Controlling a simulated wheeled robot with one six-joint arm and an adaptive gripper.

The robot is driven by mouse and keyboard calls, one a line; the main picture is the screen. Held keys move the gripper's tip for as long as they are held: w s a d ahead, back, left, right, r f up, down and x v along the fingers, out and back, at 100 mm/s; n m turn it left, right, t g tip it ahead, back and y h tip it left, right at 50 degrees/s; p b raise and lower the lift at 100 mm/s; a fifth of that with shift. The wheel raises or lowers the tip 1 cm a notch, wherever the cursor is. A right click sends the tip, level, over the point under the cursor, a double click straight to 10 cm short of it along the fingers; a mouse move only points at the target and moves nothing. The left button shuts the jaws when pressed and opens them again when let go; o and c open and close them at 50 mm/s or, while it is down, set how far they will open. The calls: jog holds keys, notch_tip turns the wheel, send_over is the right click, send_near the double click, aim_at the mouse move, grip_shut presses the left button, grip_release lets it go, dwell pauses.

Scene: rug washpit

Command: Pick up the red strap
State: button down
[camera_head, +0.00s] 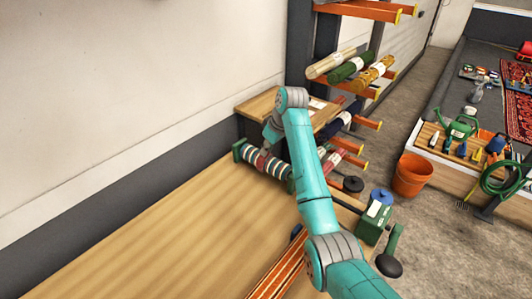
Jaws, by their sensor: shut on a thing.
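A green-ended rack (237,152) on the long wooden bench holds a row of banded rolls in white, green and red. The red strap (260,162) shows as a red band among the pale ones, partly covered by my gripper. My gripper (266,150) is at the end of my teal arm, pointing down at the red band. It is shut on it, though the fingertips are small and partly hidden. I cannot tell whether the strap is clear of the rack.
The wooden bench (140,235) is bare at left, beside the wall. Orange-armed shelving (362,10) with rolled rugs (350,68) stands behind. A green box with a crank (375,220), an orange bucket (412,174) and a raised bed with tools (452,150) are at right.

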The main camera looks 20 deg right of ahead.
notch_tip(320, 180, up, 9)
jog(key=shift+r, duration=0.15)
jog(key=shift+s+r, duration=0.1)
jog(key=shift+r, duration=0.25)
